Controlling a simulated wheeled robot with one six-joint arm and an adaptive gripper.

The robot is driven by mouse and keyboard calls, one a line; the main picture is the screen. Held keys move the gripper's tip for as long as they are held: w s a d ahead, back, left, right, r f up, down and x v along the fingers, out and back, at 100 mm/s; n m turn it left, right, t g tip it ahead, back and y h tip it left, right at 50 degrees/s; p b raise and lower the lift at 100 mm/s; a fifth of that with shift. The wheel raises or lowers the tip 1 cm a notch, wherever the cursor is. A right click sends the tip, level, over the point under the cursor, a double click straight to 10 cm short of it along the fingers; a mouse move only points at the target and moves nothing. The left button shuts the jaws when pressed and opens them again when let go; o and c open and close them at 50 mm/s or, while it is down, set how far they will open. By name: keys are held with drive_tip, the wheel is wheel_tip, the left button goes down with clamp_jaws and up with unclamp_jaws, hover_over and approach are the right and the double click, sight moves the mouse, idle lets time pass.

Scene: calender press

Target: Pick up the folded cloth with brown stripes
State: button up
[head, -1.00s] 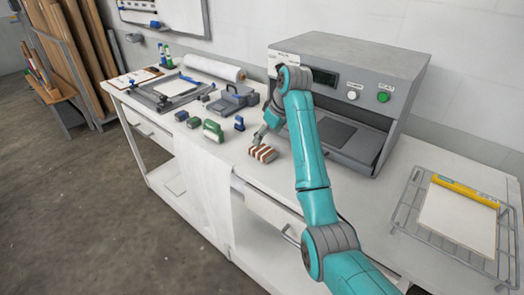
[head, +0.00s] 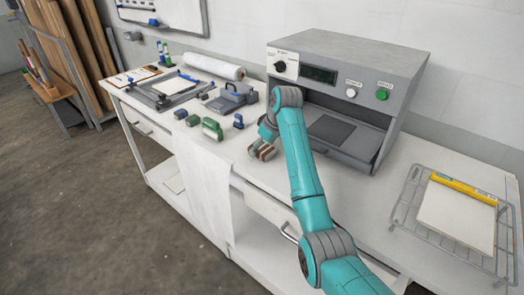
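The folded cloth with brown stripes (head: 267,154) lies on the white worktop in front of the press, in the middle of the head view. It has brown and white bands, and much of it is hidden by my gripper. My gripper (head: 258,150) points down right at the cloth, with its fingers low over or beside it. The fingers are small and partly covered by the wrist, so I cannot tell whether they are apart or closed on the cloth.
The grey press (head: 345,95) stands behind my arm. Green-topped (head: 212,128) and blue-topped (head: 238,122) items stand left of the cloth. A grey device (head: 232,97) is behind them. A wire rack (head: 408,212) with a pale board (head: 457,215) is at right.

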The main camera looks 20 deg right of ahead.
drive_tip(key=c, duration=0.9)
